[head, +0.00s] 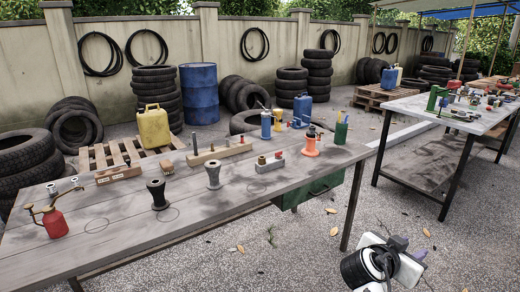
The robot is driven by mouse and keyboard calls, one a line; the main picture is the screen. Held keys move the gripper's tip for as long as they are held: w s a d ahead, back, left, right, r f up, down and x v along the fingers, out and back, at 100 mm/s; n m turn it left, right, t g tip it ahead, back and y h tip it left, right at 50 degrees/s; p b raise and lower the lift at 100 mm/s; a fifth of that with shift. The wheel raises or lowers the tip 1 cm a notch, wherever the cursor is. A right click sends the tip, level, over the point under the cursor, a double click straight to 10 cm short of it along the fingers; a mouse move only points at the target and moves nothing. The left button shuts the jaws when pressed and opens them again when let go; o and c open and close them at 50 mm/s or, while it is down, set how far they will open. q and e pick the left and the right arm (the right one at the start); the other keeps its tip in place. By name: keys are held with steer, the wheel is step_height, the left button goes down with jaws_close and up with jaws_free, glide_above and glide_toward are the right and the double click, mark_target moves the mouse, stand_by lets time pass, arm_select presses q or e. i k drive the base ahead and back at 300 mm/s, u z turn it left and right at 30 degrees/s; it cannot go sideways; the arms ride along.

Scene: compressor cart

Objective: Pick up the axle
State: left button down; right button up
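I cannot tell for sure which part is the axle. Two small silver fittings (63,186) stand at the left end of the grey workbench (115,238). A black flared spool (158,194) and a grey flared spool (213,175) stand upright near its middle. A long wooden rack (220,153) with short metal pegs lies behind them. My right gripper (405,248) is low at the lower right, off the bench's front side and apart from everything on it. Its fingers are too unclear to tell whether they are open. My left gripper is not in view.
The bench also holds a red oil can (54,222), a wooden block (118,174), a grey block with brass fittings (270,163), an orange stand (310,144) and a green cup (341,131). Another table (440,110) stands right.

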mark_target(193, 134)
steer(key=i, duration=1.2)
steer(key=u, duration=1.2)
steer(key=i, duration=0.65)
steer(key=u, duration=0.5)
